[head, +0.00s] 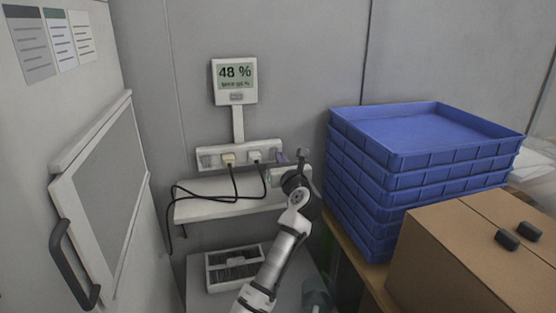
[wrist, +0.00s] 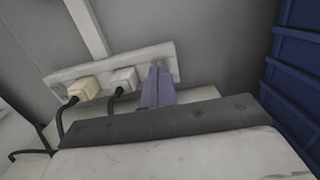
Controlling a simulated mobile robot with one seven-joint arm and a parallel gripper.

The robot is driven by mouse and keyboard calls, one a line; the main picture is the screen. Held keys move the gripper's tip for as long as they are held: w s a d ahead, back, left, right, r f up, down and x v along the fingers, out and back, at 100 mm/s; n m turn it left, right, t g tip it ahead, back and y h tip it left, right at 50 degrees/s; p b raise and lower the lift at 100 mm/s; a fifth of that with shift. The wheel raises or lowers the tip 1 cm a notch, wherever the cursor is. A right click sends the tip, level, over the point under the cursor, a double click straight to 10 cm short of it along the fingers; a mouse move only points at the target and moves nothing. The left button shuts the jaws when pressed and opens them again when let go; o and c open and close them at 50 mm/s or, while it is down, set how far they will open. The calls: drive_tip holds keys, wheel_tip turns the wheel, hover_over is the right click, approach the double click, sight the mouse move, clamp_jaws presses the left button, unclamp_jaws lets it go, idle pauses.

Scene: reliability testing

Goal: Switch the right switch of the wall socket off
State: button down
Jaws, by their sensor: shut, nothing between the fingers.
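The wall socket (head: 208,159) is a long white strip on the grey wall, below a display reading 48 %. It also shows in the wrist view (wrist: 142,58), running slantwise. A cream plug (wrist: 82,90) and a white plug (wrist: 122,79) sit in it, with black cables. My gripper (head: 281,157) is at the right end of the socket. In the wrist view its purple fingers (wrist: 158,72) are shut and empty, with the tips over the strip's right end, right of the white plug. The fingers partly cover that end; the right switch's position cannot be made out, nor whether the tips touch it.
A white shelf (head: 205,208) lies just below the socket, with the cables hanging over it. Stacked blue crates (head: 375,180) stand close on the right, behind a cardboard box (head: 440,255). A grey-white door panel with a handle (head: 70,262) is at left.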

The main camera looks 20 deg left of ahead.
drive_tip(key=r+b+v, duration=0.2)
drive_tip(key=v, duration=0.7)
drive_tip(key=shift+s+d, duration=0.25)
drive_tip(key=shift+s, duration=0.15)
